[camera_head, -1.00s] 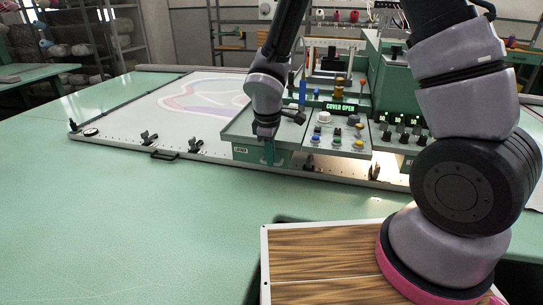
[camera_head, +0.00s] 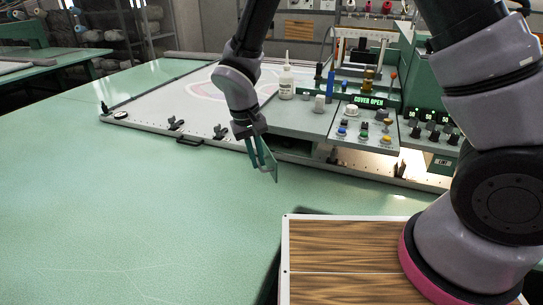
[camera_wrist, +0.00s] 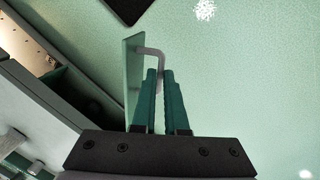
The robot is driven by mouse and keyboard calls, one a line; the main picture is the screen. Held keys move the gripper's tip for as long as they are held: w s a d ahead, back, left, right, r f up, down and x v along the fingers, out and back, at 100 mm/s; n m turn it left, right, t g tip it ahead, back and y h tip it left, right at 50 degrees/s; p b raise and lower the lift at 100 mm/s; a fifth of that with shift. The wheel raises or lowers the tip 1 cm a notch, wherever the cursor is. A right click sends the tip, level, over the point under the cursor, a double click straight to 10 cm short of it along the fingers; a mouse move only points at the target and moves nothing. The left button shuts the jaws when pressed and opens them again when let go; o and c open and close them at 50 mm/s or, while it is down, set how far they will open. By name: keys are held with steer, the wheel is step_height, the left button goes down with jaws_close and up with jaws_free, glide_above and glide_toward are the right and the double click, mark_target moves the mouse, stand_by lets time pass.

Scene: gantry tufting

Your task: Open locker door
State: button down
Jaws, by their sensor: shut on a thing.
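The locker door (camera_head: 272,163) is a small green panel on the machine's front. It stands swung out from the locker (camera_head: 293,147), whose dark opening shows behind it. In the wrist view the door (camera_wrist: 133,72) is seen nearly edge-on, with a grey bent bar handle (camera_wrist: 150,51) on its face. My gripper (camera_head: 266,168) is at the door's outer side; in the wrist view its two green fingers (camera_wrist: 159,76) are shut on the handle. The part of the handle between the fingers is mostly hidden. The dark locker inside (camera_wrist: 72,108) shows at left in the wrist view.
The control panel (camera_head: 362,130) with knobs and a "COVER OPEN" display is right of the locker. A white bottle (camera_head: 286,84) stands on the machine top. Clamps (camera_head: 220,132) line the frame's front edge. The green table (camera_head: 130,210) in front is clear. A wood-topped box (camera_head: 345,245) stands near.

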steer(key=w+a+m+g, duration=0.1)
steer(key=w+a+m, duration=0.1)
steer(key=a+m, duration=0.5)
steer(key=shift+w+a+m, duration=0.15)
steer(key=shift+a+m, duration=0.25)
steer(key=shift+a, duration=0.9)
steer(key=c, duration=1.2)
jaws_free()
steer(key=r, duration=0.3)
steer(key=a+r, duration=0.1)
steer(key=r, duration=0.6)
steer(key=shift+w+a+r, duration=0.3)
steer(key=shift+a, duration=0.1)
